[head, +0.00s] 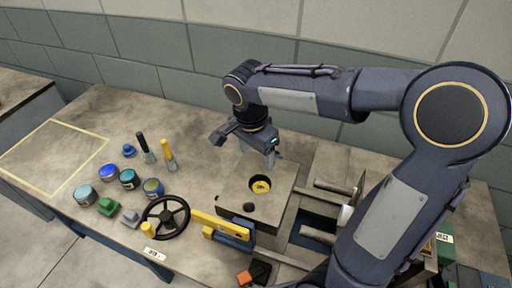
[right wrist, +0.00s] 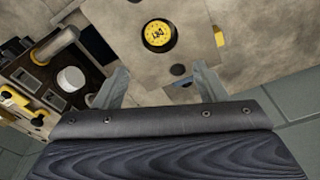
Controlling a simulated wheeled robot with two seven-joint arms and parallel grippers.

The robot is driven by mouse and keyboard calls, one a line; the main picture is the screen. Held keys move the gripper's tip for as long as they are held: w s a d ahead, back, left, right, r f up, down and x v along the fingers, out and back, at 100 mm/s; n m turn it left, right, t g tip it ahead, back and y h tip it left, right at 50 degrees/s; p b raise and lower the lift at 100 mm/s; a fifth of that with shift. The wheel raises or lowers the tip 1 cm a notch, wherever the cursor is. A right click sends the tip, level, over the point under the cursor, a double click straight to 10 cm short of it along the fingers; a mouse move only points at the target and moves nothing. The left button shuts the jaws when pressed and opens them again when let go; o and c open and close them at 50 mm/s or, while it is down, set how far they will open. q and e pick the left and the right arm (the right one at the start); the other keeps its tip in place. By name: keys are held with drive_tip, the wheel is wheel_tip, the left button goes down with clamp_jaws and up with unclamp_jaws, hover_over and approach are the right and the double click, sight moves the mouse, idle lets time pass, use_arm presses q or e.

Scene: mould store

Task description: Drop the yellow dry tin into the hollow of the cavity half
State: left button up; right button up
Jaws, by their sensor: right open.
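The yellow tin (head: 260,185) with dark markings sits in the round dark hollow of the cavity half (head: 282,192), a flat tan block on the bench. In the right wrist view the yellow tin (right wrist: 159,34) shows face-on with a dark ring around it, and the cavity half (right wrist: 198,38) lies around that. My right gripper (head: 244,152) is above and behind the block. In its wrist view the right gripper (right wrist: 161,70) has its fingers wide apart with nothing between them, and the tin is apart from them. My left gripper is not in view.
Several round tins (head: 108,172) stand at the left, beside black and yellow-handled tools (head: 167,153). A black handwheel (head: 165,222) and a yellow bar (head: 222,226) are in front. Metal rods (head: 325,195) lie right of the block. A taped area (head: 28,171) at far left is bare.

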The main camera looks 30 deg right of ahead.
drive_tip(key=s+a+n+t+y, duration=0.2)
drive_tip(key=s+n+t+y, duration=0.3)
drive_tip(key=s+n, duration=0.7)
drive_tip(key=shift+s+a+f+n, duration=0.15)
drive_tip(key=shift+s+a+n, duration=0.25)
drive_tip(key=shift+s, duration=1.85)
drive_tip(key=shift+c, duration=0.3)
